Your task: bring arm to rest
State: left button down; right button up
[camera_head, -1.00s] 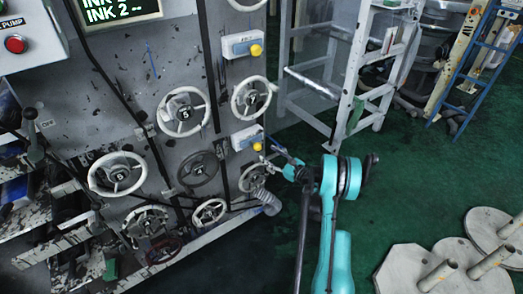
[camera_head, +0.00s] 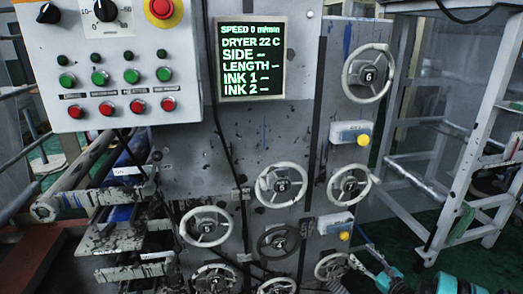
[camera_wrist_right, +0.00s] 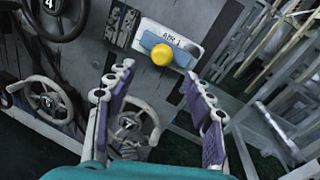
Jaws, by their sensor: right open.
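My right gripper (camera_head: 368,250) shows at the lower right edge of the head view, by the lower right part of the machine, with my teal arm cut off by the frame. In the right wrist view my right gripper (camera_wrist_right: 158,72) is open. Its two fingers stand apart with purple pads and nothing between them. Beyond the fingertips is a small white and blue box with a yellow knob (camera_wrist_right: 162,54), apart from the fingers. The same lower box (camera_head: 335,222) shows in the head view. My left gripper is in neither view.
A control panel (camera_head: 110,65) and a lit screen (camera_head: 252,58) are above left. A white frame (camera_head: 462,150) stands at right, with green floor near it.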

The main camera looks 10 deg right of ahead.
jog(key=s+a+r+n+g, duration=0.1)
jog(key=a+r+n+g, duration=0.1)
jog(key=a+r+n, duration=0.4)
jog(key=s+a+r+n+g, duration=0.2)
jog(key=a+n+g, duration=0.1)
jog(key=a, duration=0.5)
jog(key=s+a+r+n+g, duration=0.1)
jog(key=a+r+n+g, duration=0.1)
jog(key=a+r+n, duration=0.4)
jog(key=s+a+n+g+h, duration=0.1)
jog(key=s+a+n, duration=0.2)
jog(key=s+n, duration=0.2)
jog(key=s+a+n+g+h, duration=0.1)
jog(key=s+n, duration=0.4)
jog(key=s, duration=0.6)
jog(key=s+a+n+g+h, duration=0.1)
jog(key=s+a+n+h, duration=0.2)
jog(key=s, duration=0.6)
jog(key=shift+a+f+n, duration=0.35)
jog(key=shift+a+n, duration=0.75)
jog(key=shift+a, duration=0.35)
jog(key=shift+s, duration=0.1)
